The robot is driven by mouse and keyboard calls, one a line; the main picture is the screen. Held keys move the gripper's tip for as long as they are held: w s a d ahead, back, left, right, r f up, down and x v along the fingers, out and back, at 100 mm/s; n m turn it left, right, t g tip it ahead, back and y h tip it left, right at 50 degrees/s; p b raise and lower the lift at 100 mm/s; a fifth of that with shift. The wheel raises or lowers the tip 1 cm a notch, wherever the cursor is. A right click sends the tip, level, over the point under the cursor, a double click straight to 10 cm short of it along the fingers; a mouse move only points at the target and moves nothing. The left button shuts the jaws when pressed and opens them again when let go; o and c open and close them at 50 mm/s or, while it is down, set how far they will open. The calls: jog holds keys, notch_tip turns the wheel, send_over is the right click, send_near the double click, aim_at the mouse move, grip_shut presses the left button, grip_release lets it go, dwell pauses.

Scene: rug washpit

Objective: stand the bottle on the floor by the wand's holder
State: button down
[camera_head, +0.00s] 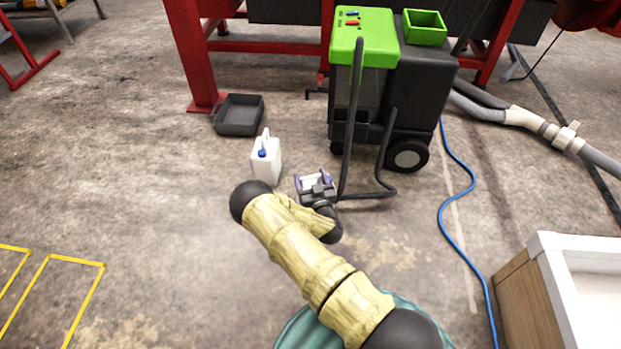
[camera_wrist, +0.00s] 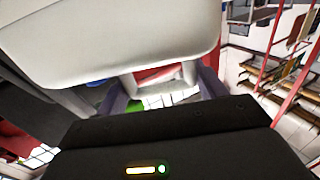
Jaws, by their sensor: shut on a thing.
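My gripper (camera_head: 315,184) is low over the concrete floor, just in front of the green and black machine. Its fingers are shut on a pale thing, which I take for the bottle. Only a little of it shows between the fingers in the head view. In the wrist view a large white rounded body (camera_wrist: 120,30) fills the top, close to the camera. Its underside and the grip are partly hidden. A white jug with a blue cap (camera_head: 266,165) is upright to the left of my gripper, with a gap between. I cannot single out the wand's holder.
The machine (camera_head: 365,40) has black tubes (camera_head: 347,140) and wheels near my gripper. A dark tray (camera_head: 238,116) lies behind the jug. A blue hose (camera_head: 448,215) and a white-topped box (camera_head: 545,262) are to the right.

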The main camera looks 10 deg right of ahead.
jog(key=shift+c, duration=0.9)
grip_release()
jog(key=shift+f, duration=0.1)
jog(key=shift+s+r, duration=0.2)
jog(key=s+p, duration=0.6)
jog(key=s, duration=0.5)
jog(key=shift+s+d, duration=0.35)
jog(key=shift+d, duration=0.1)
jog(key=shift+f, duration=0.1)
